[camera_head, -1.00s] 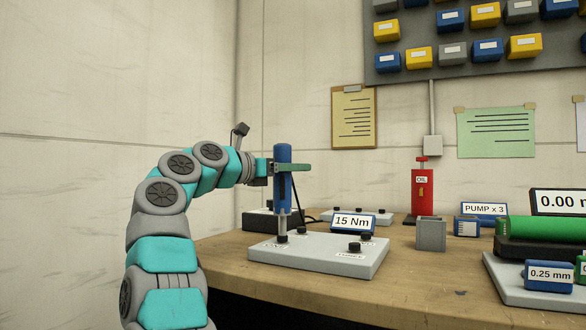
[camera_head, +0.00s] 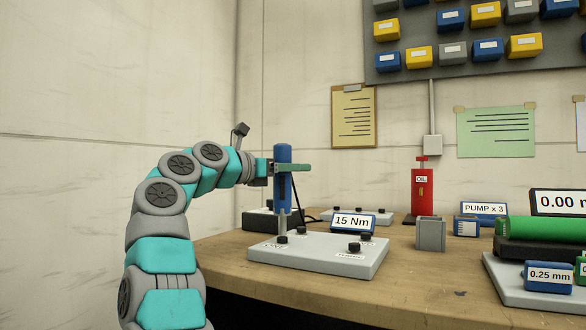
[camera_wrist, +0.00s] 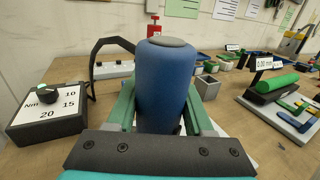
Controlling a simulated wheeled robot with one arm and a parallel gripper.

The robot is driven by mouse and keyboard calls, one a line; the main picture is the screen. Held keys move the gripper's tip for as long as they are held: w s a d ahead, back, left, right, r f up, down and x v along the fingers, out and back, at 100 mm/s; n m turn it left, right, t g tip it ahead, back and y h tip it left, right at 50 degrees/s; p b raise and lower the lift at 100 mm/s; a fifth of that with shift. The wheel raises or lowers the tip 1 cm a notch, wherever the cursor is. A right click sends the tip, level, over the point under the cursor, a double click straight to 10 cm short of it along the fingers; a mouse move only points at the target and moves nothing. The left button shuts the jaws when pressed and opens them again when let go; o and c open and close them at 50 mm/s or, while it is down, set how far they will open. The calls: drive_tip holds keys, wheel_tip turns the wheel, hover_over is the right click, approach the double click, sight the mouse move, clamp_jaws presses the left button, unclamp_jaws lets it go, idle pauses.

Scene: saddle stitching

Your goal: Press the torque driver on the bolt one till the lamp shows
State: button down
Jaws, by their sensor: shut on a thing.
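The blue torque driver (camera_head: 283,182) stands upright in my gripper (camera_head: 291,168), whose green fingers are shut around its body. Its thin grey shaft (camera_head: 283,222) points down at the front-left bolt (camera_head: 282,240) of a light grey plate (camera_head: 318,262). The tip is at or just above the bolt head; I cannot tell if it touches. A small label by this bolt is too blurred to read surely. In the wrist view the driver (camera_wrist: 165,85) fills the middle between the green fingers (camera_wrist: 160,112) and hides the bolt. I see no lit lamp.
A "15 Nm" sign (camera_head: 352,222) stands behind the plate's other bolts. The front table is clear.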

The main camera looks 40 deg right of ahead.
wheel_tip(320, 180, up, 6)
drive_tip(key=p, duration=0.6)
idle(0.4)
